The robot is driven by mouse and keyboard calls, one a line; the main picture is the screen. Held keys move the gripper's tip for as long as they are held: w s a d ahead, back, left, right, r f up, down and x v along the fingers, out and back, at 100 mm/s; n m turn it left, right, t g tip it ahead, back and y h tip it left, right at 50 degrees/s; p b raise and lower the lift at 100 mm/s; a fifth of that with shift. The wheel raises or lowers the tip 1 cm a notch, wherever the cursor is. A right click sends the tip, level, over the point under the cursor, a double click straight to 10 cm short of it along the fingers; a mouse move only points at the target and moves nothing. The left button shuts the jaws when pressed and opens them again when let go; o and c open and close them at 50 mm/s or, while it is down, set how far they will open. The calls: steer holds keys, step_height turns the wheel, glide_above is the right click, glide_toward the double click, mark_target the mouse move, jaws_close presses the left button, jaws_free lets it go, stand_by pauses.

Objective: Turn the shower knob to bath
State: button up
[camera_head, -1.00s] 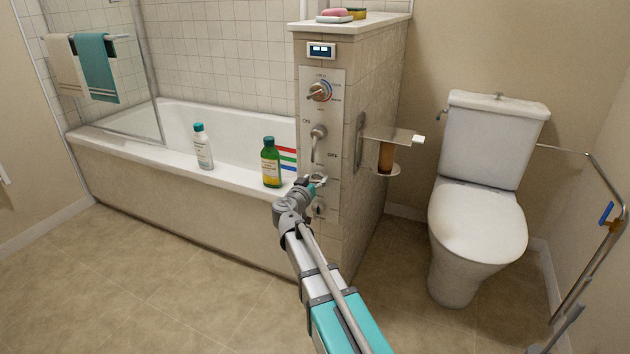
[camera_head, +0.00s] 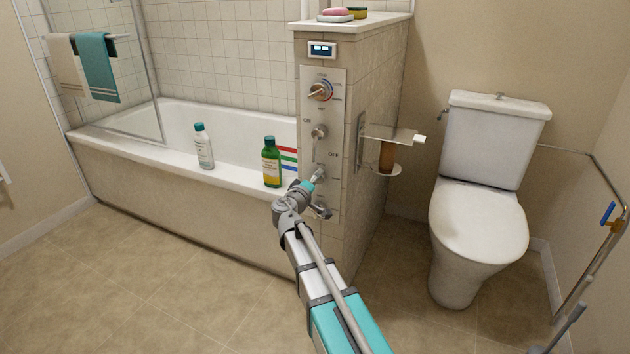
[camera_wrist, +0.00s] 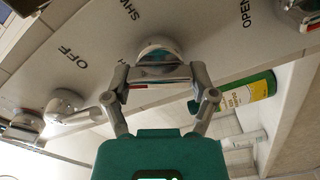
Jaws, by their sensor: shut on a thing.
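The shower knob (camera_wrist: 158,69) is a silver dome with a flat bar handle on the grey control panel (camera_wrist: 215,50). In the wrist view an "SHW" label is above it, and its bar lies nearly level across the picture. My gripper (camera_wrist: 162,84) is shut on the knob, one finger at each end of the bar. In the head view my gripper (camera_head: 316,176) is at the panel's lower middle and partly covers the knob. The bath label cannot be made out.
An on/off lever (camera_head: 319,132) and a temperature knob (camera_head: 319,91) are above on the panel, and another lever (camera_head: 321,211) is below. A green bottle (camera_head: 271,164) and a white bottle (camera_head: 203,147) stand on the tub rim. A paper holder (camera_head: 390,135) juts out right.

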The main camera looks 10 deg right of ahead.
steer(key=n, duration=0.5)
steer(key=shift+f, duration=0.1)
stand_by(0.4)
steer(key=o, duration=1)
steer(key=shift+o, duration=0.2)
steer(key=shift+s+a, duration=0.1)
steer(key=v, duration=1.1)
steer(key=shift+s+a, duration=0.2)
steer(key=shift+s, duration=0.05)
